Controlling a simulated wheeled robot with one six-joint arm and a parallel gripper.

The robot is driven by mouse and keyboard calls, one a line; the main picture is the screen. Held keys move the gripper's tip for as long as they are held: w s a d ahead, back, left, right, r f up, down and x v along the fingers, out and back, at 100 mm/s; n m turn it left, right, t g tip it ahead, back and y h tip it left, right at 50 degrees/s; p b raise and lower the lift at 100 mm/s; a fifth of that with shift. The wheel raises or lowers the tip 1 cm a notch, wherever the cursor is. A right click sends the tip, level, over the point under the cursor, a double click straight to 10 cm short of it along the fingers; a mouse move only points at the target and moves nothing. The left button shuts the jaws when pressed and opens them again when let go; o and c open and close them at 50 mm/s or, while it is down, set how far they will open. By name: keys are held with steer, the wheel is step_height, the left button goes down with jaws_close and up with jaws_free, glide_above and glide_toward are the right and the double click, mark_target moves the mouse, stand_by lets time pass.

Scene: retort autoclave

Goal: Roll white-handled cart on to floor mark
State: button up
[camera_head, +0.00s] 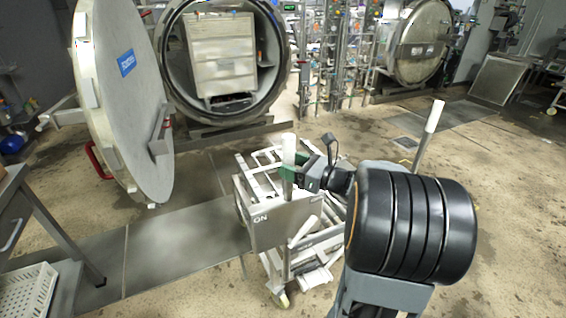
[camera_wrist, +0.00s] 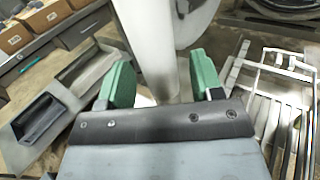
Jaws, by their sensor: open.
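The white-handled cart (camera_head: 285,222) stands on the floor in the middle of the head view, a metal frame on casters with upright white handles. My gripper (camera_head: 291,173) is at the cart's far left white handle (camera_head: 288,150). In the wrist view, the white handle (camera_wrist: 150,45) stands between the two green finger pads of my gripper (camera_wrist: 165,90). The fingers are open, with gaps showing beside the handle. Another white handle (camera_head: 303,231) is nearer, and one more (camera_head: 430,118) rises to the right. My arm hides part of the cart. I cannot clearly make out the floor mark.
An open round autoclave door (camera_head: 125,110) stands at left, beside the chamber (camera_head: 272,60) holding a stacked metal load. A second round door (camera_head: 420,45) is at the back right. A table (camera_head: 35,215) and white crate (camera_head: 25,298) are at lower left. Floor at right is open.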

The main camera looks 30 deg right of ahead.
steer(key=shift+x, duration=1.55)
jaws_close()
